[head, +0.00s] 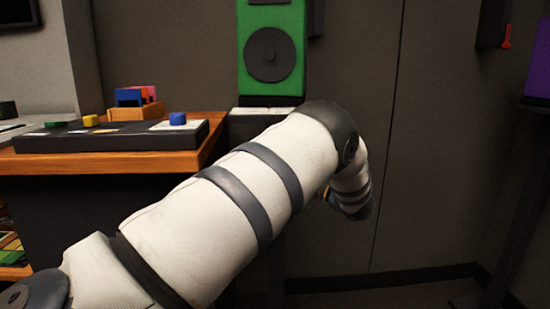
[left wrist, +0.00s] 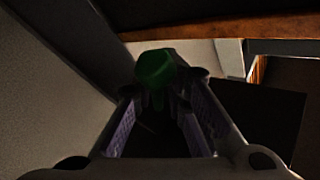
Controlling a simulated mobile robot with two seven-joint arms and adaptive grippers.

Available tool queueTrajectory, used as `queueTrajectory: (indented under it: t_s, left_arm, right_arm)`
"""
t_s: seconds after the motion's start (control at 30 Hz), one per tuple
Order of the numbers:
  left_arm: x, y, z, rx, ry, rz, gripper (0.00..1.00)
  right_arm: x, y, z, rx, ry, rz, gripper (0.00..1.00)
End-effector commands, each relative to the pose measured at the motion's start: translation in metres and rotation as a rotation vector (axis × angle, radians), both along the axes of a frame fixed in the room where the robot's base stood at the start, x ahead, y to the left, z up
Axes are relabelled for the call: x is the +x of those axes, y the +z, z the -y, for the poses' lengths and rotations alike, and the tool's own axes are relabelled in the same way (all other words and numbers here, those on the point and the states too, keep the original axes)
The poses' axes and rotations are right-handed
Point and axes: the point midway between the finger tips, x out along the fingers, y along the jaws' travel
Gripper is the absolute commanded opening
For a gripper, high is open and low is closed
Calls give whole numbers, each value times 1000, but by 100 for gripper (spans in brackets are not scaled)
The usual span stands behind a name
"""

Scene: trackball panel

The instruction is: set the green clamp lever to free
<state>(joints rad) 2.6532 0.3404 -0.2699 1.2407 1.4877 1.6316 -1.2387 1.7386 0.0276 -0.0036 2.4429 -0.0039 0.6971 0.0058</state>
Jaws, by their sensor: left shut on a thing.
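The green clamp lever (left wrist: 154,68) shows in the left wrist view as a dark green knob at the tips of my left gripper (left wrist: 166,88). The two fingers are shut on it, one on each side. The picture is dark, so the lever's setting and any marks around it cannot be read. In the head view my left arm crosses the middle and hides the lever and most of the gripper. My right gripper is in neither view.
A wooden desk (head: 120,158) with a dark control panel (head: 100,140) stands at the left. The panel carries a blue knob (head: 178,118) and a yellow knob (head: 90,121). A green panel with a dark disc (head: 272,55) stands upright behind my arm. Floor at the right looks clear.

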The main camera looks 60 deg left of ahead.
Motion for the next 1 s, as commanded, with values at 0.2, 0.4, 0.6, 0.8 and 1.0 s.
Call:
queueTrajectory:
  t_s: [0.2,0.4,0.6,0.8,1.0]
  left_arm:
    - [2,-2,1,-17,-1,27,0]
    - [3,-2,2,-16,-4,29,0]
    - [4,-2,2,-15,-7,29,24]
    - [3,-1,1,-13,-5,26,30]
    - [6,-2,8,-11,-6,26,30]
  right_arm:
    - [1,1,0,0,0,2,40]
    - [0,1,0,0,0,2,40]
    - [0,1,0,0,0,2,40]
    - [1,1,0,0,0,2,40]
    - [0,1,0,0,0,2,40]
